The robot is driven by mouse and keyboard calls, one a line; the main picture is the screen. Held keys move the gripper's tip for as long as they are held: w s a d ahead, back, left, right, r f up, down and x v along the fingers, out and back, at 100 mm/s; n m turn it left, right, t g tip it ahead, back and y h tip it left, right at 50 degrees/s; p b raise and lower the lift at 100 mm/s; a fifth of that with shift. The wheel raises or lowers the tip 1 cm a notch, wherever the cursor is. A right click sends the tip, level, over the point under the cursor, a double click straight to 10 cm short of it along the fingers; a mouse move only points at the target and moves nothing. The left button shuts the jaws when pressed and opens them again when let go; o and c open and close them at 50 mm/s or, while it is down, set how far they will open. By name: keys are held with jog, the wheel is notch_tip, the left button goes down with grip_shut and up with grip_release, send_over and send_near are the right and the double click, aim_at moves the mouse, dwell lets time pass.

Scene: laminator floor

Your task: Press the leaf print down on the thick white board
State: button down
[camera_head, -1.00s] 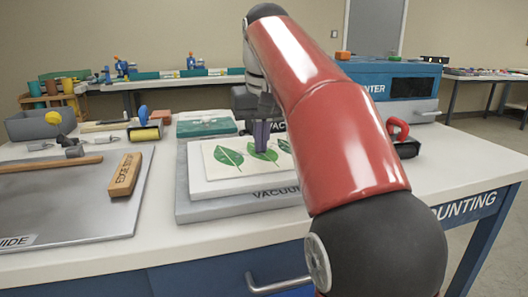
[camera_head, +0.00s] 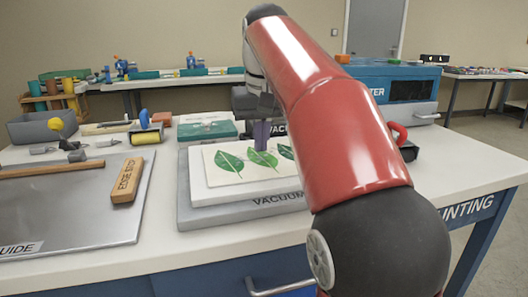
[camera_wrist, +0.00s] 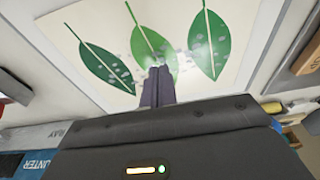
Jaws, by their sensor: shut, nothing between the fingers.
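The leaf print (camera_head: 238,165), a cream sheet with green leaves, lies on the thick white board (camera_head: 215,195). The board rests on a grey block lettered VACUUM (camera_head: 200,217). My gripper (camera_head: 262,146) is shut and empty, pointing down over the middle leaf; whether its tips touch the sheet I cannot tell. In the wrist view, the shut fingertips (camera_wrist: 159,75) cover the lower part of the middle leaf, and three leaves show on the print (camera_wrist: 110,25). Pale speckles show on the leaves there. My arm hides the right side of the print and board in the head view.
A metal plate (camera_head: 95,215) lies left with a wooden EDGE block (camera_head: 127,180) on it. A yellow roller (camera_head: 146,134), a teal pad (camera_head: 207,129) and a red-handled tool (camera_head: 402,140) stand nearby. A blue printer (camera_head: 390,85) is behind. The bench's right front is clear.

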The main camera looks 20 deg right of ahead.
aim_at(261, 158)
jog(key=shift+r, duration=2.75)
